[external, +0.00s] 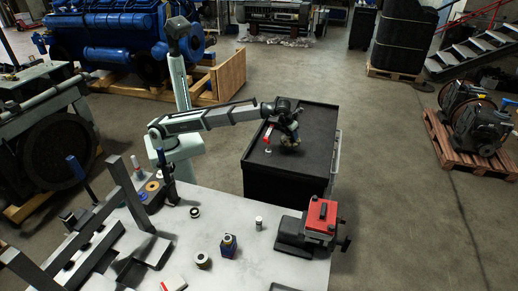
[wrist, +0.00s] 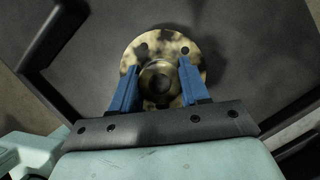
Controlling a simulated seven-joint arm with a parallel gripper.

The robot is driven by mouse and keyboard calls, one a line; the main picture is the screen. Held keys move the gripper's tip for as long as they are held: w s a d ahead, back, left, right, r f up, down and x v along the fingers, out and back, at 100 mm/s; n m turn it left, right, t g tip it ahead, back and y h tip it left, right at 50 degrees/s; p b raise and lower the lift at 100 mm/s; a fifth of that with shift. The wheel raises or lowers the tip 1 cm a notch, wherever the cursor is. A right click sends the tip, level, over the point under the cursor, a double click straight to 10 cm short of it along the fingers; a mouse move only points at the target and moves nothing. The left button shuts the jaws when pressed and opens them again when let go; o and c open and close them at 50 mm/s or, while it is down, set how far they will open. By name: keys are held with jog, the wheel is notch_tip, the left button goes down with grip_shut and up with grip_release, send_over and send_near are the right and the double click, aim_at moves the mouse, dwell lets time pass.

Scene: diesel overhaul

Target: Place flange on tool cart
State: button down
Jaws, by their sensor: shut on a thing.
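The flange (wrist: 152,46) is a round, tan, mottled disc with bolt holes and a raised hub in the middle. My gripper (wrist: 161,88) has its blue fingers shut on the hub of the flange. The black tool cart (external: 312,130) stands beyond the table. In the wrist view the dark cart top (wrist: 255,60) lies under the flange. I cannot tell whether the flange touches it.
A red-handled item (external: 268,134) lies on the cart's left part. The white table (external: 235,262) in front holds a red and black vise (external: 318,222), a small white cylinder (external: 259,223) and several round parts. The cart's far part is clear.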

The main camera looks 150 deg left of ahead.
aim_at(291, 140)
jog(key=shift+f, duration=1.9)
jog(key=c, duration=0.5)
grip_release()
jog(key=shift+f, duration=0.1)
jog(key=shift+c, duration=0.2)
jog(key=v, duration=1.2)
